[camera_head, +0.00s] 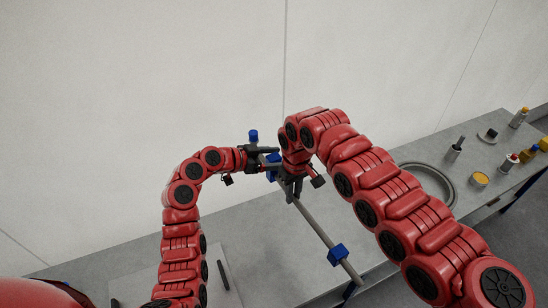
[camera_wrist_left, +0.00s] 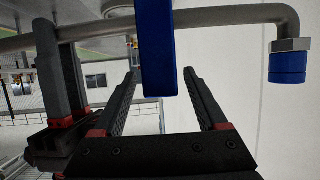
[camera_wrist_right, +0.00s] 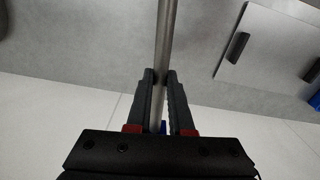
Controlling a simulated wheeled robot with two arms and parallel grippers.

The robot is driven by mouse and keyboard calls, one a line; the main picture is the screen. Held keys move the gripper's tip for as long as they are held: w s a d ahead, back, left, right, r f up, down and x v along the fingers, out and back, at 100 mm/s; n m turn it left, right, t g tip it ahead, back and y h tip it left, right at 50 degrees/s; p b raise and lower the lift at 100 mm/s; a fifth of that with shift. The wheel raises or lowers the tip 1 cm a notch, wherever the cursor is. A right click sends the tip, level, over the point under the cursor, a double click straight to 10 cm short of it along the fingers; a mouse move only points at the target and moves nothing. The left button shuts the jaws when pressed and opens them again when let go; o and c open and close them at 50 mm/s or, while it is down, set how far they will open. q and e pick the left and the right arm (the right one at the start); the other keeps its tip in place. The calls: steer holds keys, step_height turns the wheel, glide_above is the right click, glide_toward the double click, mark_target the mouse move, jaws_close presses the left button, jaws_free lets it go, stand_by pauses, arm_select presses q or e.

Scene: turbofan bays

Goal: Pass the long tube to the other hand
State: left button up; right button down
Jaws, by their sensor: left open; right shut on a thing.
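The long tube (camera_head: 313,227) is grey, with blue blocks (camera_head: 338,254) along it and a bent end with a blue fitting (camera_wrist_left: 288,66). It slants in the air in the head view. My right gripper (camera_head: 291,188) is shut on it; the right wrist view shows the tube (camera_wrist_right: 164,45) between its fingers (camera_wrist_right: 160,85). My left gripper (camera_head: 266,155) is near the bent end. In the left wrist view its open fingers (camera_wrist_left: 160,78) are on either side of a blue block (camera_wrist_left: 157,50), with gaps visible. The right gripper's fingers (camera_wrist_left: 60,75) show beside them.
A grey bench (camera_head: 270,250) lies below. At the right are a grey ring (camera_head: 428,183), a grey cup (camera_head: 453,153), a yellow tin (camera_head: 479,179) and several bottles. A plate with dark handles (camera_wrist_right: 275,50) lies below. A pale wall stands behind the arms.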

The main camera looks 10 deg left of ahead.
arm_select(q)
jaws_close()
steer(key=shift+d, duration=0.1)
arm_select(e)
steer(key=shift+w, duration=0.15)
stand_by(0.9)
arm_select(q)
steer(key=shift+r, duration=0.1)
arm_select(e)
steer(key=c, duration=0.7)
jaws_free()
steer(key=shift+r, duration=0.1)
